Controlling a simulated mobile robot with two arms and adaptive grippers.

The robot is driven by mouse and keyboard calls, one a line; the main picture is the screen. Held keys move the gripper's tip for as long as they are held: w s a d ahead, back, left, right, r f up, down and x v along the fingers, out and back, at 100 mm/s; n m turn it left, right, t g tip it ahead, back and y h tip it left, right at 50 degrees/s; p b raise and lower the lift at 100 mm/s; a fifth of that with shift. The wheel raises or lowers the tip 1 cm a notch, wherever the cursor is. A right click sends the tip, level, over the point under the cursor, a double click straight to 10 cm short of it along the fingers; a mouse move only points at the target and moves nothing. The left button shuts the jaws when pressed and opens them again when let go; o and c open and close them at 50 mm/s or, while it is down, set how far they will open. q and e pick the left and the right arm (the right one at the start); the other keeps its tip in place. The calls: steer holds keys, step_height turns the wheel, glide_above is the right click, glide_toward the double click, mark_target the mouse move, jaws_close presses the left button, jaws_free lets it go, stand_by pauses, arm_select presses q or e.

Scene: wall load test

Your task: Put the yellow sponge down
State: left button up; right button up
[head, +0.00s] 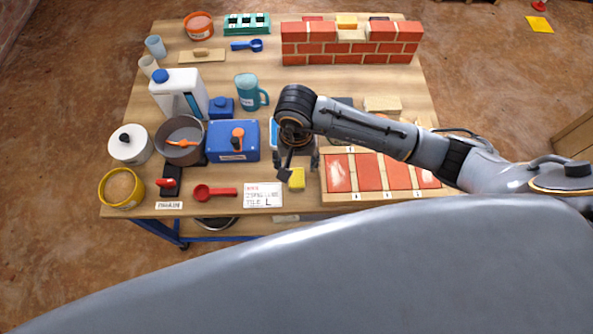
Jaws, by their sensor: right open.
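The yellow sponge (297,180) is a small block near the front edge of the wooden table, between a white printed card (263,195) and the tray of red bricks. It appears to rest on the tabletop. My right gripper (300,163) points down just behind and above it, with its fingers apart. One dark finger comes down close to the sponge's left side, and I cannot tell whether they touch. My left gripper is out of view.
A brick tray (328,199) lies right of the sponge. A blue box (222,155), grey pot (184,153), white jug (165,94) and red scoop (217,192) stand left. A brick wall (350,48) stands at the back. The table's middle has free room.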

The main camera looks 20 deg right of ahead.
mark_target(297, 178)
steer(key=shift+r, duration=2.15)
steer(key=shift+s, duration=0.1)
